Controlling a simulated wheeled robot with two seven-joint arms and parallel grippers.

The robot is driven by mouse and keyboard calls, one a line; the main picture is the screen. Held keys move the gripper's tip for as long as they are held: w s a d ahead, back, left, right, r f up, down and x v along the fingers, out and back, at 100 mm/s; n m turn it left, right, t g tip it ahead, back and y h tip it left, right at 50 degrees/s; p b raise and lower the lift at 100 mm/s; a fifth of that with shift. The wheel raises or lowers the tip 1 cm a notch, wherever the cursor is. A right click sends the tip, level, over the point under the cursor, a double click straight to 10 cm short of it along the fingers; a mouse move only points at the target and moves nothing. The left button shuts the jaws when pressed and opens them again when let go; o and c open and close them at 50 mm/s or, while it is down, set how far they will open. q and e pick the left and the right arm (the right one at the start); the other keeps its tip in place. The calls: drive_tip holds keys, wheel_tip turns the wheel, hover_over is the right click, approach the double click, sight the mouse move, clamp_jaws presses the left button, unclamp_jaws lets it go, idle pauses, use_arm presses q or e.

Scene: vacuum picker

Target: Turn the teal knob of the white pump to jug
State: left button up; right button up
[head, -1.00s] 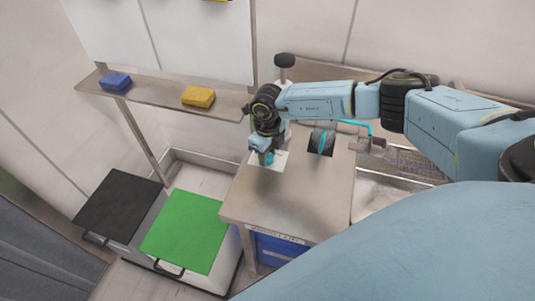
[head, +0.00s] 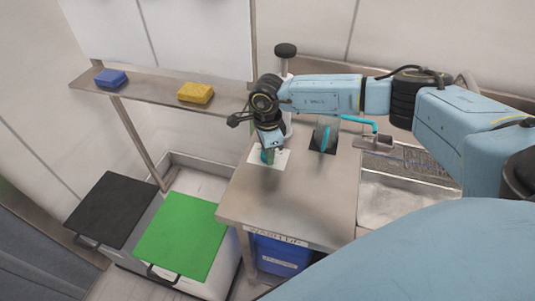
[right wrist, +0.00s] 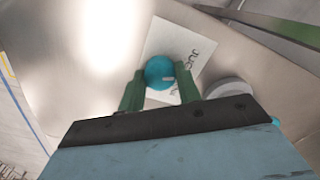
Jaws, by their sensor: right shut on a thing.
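The teal knob (right wrist: 160,72) sits on a white label plate (right wrist: 176,45) in the right wrist view. A pale mark on the knob points roughly right. The plate's printing reads partly as "JUG", up and to the right of the knob; other lettering is covered. My right gripper (right wrist: 160,90) has its two green fingers on either side of the knob and is shut on it. In the head view this gripper (head: 268,153) points down at the plate (head: 283,160) on the steel counter. The white pump (head: 287,72), with a black top, stands behind my wrist, partly hidden.
A sink (head: 390,200) lies farther right. A shelf (head: 150,92) holds a blue sponge (head: 111,78) and a yellow sponge (head: 195,92). Green-lidded (head: 180,238) and black-lidded (head: 112,208) bins stand left.

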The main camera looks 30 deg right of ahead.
drive_tip(key=shift+n+b, duration=0.5)
drive_tip(key=shift+n, duration=0.6)
drive_tip(key=o, duration=1)
drive_tip(key=shift+c, duration=0.2)
wheel_tip(320, 180, up, 14)
drive_tip(key=shift+f, duration=0.25)
drive_tip(key=shift+f, duration=0.1)
